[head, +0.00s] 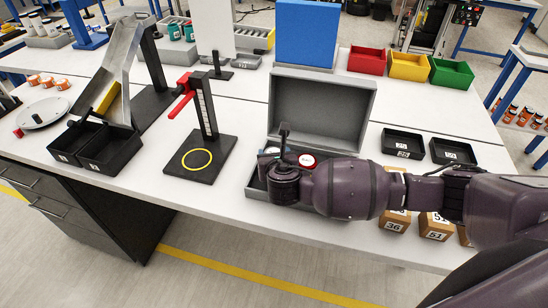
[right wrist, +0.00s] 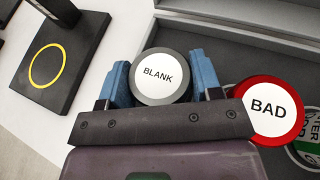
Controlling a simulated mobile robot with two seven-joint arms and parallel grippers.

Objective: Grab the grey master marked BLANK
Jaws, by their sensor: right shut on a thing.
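The grey master marked BLANK (right wrist: 160,76), a round dark-grey piece with a white face, sits between the two blue fingers of my right gripper (right wrist: 162,84). The fingers are shut on its sides, and its label faces the camera. In the head view my right gripper (head: 284,165) is over the open grey case (head: 322,108), and my arm hides much of the case. A red master marked BAD (right wrist: 268,108) lies just right of the gripper; it also shows in the head view (head: 307,160). My left gripper is not in view.
A black stand with a yellow ring (head: 197,160) is left of the case. Two black trays (head: 403,143) and several numbered wooden blocks (head: 436,226) are to the right. A green-and-white disc (right wrist: 306,152) lies partly hidden under the red master. Table between stand and case is clear.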

